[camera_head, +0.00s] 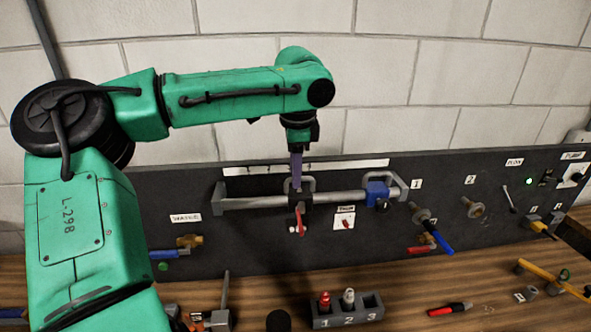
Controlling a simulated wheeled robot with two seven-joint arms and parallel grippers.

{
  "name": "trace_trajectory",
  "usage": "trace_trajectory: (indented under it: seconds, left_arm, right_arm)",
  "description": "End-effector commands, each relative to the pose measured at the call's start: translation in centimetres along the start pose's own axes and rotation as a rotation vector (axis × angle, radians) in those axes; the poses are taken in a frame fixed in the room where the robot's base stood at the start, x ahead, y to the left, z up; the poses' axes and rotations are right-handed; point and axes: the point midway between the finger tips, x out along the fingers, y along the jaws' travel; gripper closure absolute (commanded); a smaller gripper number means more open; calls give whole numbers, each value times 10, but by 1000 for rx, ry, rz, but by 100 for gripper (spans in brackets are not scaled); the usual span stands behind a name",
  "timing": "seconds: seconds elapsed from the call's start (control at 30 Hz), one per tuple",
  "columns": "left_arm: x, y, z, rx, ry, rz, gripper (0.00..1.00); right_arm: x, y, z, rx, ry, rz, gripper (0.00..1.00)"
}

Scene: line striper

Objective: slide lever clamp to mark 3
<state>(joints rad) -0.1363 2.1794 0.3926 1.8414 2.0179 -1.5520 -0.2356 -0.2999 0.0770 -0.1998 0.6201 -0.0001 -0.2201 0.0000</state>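The lever clamp (298,199) is a dark block with a red lever hanging from its front. It sits around the grey horizontal bar (245,202) on the dark panel. A blue block (377,193) is on the same bar to its right. A pale strip (350,164) runs above the bar; its marks are too small to read, so I cannot pick out mark 3. My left gripper (296,183) points down with its purple fingers right at the top of the clamp. The fingers overlap in this view, so their gap and any grip are hidden. My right gripper is not in view.
The dark panel (230,240) also carries a brass valve (190,241), a blue-handled lever (440,238) and switches at right. My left arm covers the left side.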

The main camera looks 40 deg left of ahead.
Motion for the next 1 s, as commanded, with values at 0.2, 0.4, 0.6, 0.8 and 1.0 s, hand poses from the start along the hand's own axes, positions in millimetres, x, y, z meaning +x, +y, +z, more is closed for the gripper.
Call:
trace_trajectory:
  seconds: [0.2,0.4,0.6,0.8,1.0]
  left_arm:
    - [0,0,0,0,0,0,100]
    - [0,0,0,0,0,0,100]
    - [-1,0,0,0,0,0,100]
    - [-1,0,0,1,1,-1,100]
    - [-1,0,0,1,1,-1,100]
  right_arm:
    - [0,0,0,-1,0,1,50]
    - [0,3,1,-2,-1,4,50]
    - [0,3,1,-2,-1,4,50]
    - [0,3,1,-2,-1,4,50]
    - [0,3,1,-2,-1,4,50]
